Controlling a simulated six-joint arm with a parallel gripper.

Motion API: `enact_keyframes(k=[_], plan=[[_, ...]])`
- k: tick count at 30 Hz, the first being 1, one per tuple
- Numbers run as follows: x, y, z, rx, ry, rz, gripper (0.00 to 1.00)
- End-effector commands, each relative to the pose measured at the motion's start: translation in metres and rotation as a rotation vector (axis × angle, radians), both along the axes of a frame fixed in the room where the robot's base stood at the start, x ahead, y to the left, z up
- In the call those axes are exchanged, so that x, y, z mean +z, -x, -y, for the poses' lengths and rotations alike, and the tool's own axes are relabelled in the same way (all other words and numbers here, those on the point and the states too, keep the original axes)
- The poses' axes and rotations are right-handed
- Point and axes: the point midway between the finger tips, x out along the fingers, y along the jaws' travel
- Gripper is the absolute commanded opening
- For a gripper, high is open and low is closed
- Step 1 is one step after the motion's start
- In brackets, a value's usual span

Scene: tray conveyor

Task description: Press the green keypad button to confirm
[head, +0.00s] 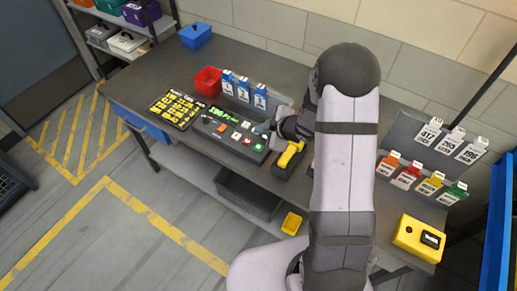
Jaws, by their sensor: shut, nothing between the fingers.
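A dark keypad console (207,127) lies on the grey workbench, left of my arm. It has a lit green display (219,114) and several small coloured buttons. A green button (258,148) shows near its right front corner, small in this view. My gripper (265,128) is shut and empty near the console's right end. My arm and wrist partly hide it, and I cannot tell its height above the console or whether it touches anything.
A yellow and black handheld device (288,157) lies right of the console, close to my wrist. A black panel with yellow labels (174,108), a red bin (207,80) and blue tags (244,90) stand near the console. Coloured tags and a yellow box (418,240) are at right.

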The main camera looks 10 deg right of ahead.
Motion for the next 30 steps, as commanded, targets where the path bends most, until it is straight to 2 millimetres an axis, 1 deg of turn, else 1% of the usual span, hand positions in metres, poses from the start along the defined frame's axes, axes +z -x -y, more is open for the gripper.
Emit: enact_keyframes(k=[1, 6, 9, 15, 21, 30], plan=[[-0.012, 0.0, 0.0, 0.0, 0.0, 0.0, 0.0], [-0.033, 0.0, 0.0, 0.0, 0.0, 0.0, 0.0], [-0.044, 0.0, 0.0, 0.0, 0.0, 0.0, 0.0], [-0.061, 0.0, 0.0, 0.0, 0.0, 0.0, 0.0], [-0.066, 0.0, 0.0, 0.0, 0.0, 0.0, 0.0], [-0.066, 0.0, 0.0, 0.0, 0.0, 0.0, 0.0]])
